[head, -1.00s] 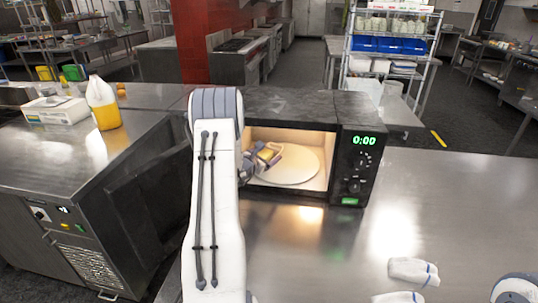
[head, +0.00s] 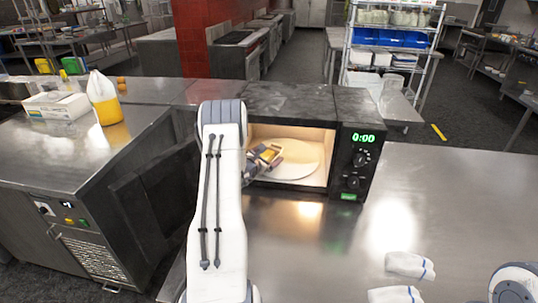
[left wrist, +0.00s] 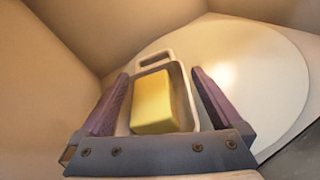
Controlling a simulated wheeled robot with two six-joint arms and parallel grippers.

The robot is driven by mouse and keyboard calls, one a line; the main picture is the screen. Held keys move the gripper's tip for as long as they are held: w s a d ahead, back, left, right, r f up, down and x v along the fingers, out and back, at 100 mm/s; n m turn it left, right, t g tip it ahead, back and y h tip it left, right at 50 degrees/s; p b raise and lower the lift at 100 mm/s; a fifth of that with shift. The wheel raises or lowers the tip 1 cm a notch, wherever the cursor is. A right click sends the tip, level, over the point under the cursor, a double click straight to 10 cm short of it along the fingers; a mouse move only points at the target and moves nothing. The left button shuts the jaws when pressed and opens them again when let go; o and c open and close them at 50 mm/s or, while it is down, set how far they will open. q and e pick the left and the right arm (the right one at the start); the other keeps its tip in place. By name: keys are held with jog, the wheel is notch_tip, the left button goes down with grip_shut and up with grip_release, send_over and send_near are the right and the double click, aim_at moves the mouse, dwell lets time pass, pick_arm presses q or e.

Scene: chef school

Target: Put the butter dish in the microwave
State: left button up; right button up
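The butter dish (left wrist: 183,80) is a pale tray with a looped handle, holding a yellow block of butter (left wrist: 152,103). It lies between the two purple-grey fingers of my left gripper (left wrist: 160,92), which is shut on it. In the head view the left gripper (head: 268,158) is inside the open microwave (head: 290,100), above the left part of the pale round turntable (head: 298,168). I cannot tell whether the dish touches the turntable. My left arm hides the microwave's left side. The right gripper is not seen; only a bit of my right arm shows at the lower right.
The microwave door (head: 150,205) hangs open to the left. White cloths (head: 409,265) lie on the steel counter (head: 460,210) at the right, which is otherwise clear. A jug of yellow liquid (head: 104,98) and a white box (head: 57,105) stand on the left counter.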

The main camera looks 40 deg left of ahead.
aim_at(268, 155)
pick_arm(q)
jog(key=b+v, duration=0.2)
jog(key=v, duration=0.5)
jog(key=shift+s, duration=0.1)
jog(key=shift+s+r, duration=0.1)
jog(key=shift+s, duration=0.1)
jog(key=shift+w+d, duration=0.15)
jog(key=shift+d, duration=0.05)
